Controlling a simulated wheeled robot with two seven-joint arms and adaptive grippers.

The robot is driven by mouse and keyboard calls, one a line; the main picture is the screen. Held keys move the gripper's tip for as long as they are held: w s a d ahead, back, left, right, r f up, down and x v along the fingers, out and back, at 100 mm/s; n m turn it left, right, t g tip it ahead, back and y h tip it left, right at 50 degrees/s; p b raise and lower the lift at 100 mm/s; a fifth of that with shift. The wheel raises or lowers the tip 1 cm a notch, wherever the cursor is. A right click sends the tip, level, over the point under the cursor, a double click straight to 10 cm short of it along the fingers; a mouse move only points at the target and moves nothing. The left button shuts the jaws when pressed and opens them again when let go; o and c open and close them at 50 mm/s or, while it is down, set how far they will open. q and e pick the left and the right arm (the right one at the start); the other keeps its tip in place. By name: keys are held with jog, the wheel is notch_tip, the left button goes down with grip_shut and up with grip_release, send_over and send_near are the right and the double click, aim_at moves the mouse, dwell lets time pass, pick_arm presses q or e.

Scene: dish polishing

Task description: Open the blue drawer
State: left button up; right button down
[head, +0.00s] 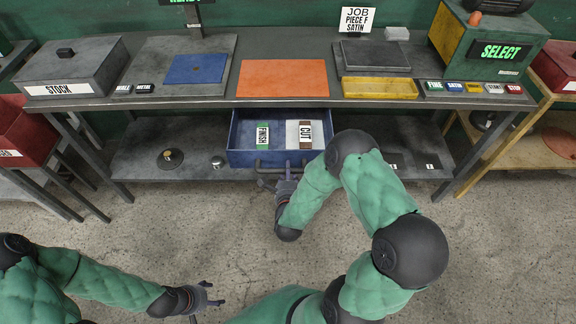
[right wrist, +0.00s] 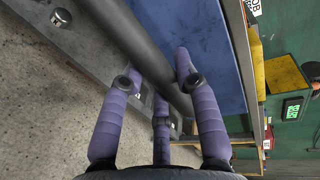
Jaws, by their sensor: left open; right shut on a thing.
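The blue drawer (head: 236,140) hangs under the middle of the workbench in the head view. It is pulled out, and its inside shows a green item marked FINISH (head: 262,135) and a brown item marked CUT (head: 305,134). My right gripper (head: 284,178) is at the drawer's front. In the right wrist view its purple fingers (right wrist: 162,95) are closed around the dark bar handle (right wrist: 135,45), beside the blue drawer front (right wrist: 205,50). My left gripper (head: 208,297) is open and empty, low at the left over the floor.
The workbench (head: 280,50) carries a grey STOCK box (head: 75,65), an orange mat (head: 283,78) and a green and yellow SELECT machine (head: 490,45). The lower shelf (head: 140,160) is beside and below the drawer. The floor (head: 150,230) in front is open.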

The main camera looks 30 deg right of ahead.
jog(key=shift+f, duration=0.1)
jog(key=c, duration=0.9)
grip_release()
jog(key=v, duration=1.2)
jog(key=w+a+f+n+g+y, duration=0.2)
jog(key=a+f+n+g+y, duration=0.3)
jog(key=a+f+n+y, duration=0.45)
jog(key=s+a+f+n+g+y, duration=0.2)
jog(key=s+a+f+n+g, duration=0.3)
jog(key=s+f+n+g, duration=0.2)
jog(key=s+f+n, duration=0.2)
jog(key=s+n, duration=0.2)
jog(key=n, duration=0.1)
jog(key=shift+a+g+y, duration=0.35)
jog(key=shift+a+g, duration=0.05)
